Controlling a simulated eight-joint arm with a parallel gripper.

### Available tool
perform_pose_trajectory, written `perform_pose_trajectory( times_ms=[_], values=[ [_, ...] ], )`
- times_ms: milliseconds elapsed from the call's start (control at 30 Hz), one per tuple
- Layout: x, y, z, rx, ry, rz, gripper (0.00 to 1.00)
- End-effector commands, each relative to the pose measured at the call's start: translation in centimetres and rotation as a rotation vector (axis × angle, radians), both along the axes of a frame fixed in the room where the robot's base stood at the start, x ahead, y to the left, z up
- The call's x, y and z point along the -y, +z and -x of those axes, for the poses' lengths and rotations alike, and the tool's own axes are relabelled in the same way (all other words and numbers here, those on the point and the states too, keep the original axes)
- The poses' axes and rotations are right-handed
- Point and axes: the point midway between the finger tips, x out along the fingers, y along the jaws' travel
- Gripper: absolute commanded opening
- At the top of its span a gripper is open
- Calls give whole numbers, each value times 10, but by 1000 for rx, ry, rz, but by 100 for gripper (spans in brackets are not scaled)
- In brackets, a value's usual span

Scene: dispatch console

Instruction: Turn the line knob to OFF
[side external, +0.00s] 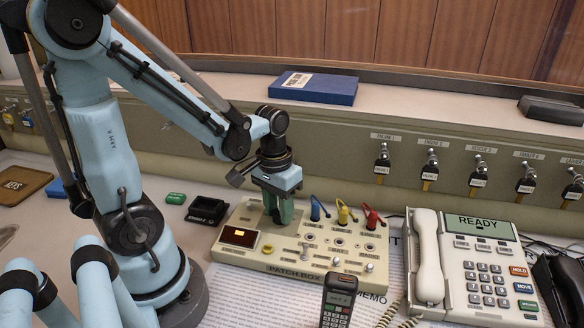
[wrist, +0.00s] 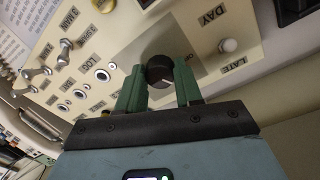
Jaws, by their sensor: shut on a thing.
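The line knob (wrist: 160,72) is a small round black knob with a short white mark, seen between the green fingers in the wrist view. It stands on the cream patch box (side external: 275,262), and small lettering beside it is partly hidden and hard to read. My gripper (wrist: 159,80) has one finger on each side of the knob and is shut on it. In the side view my gripper (side external: 279,211) points down at the back left of the patch box, and its fingers hide the knob there.
Blue, yellow and red plugs (side external: 343,213) with leads stand right of my gripper. A white toggle (wrist: 229,45) between DAY and LATE is near the knob. A phone (side external: 490,270) is at right, a handset (side external: 338,300) in front, keys (side external: 430,165) hang behind.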

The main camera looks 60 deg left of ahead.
Motion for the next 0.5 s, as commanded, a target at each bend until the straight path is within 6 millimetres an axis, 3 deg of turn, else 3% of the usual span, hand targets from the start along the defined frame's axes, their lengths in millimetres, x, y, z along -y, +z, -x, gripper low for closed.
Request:
perform_pose_trajectory(
  times_ms=[500],
  values=[
    [1, 0, 0, -1, 434, 0, 4]
  ],
)
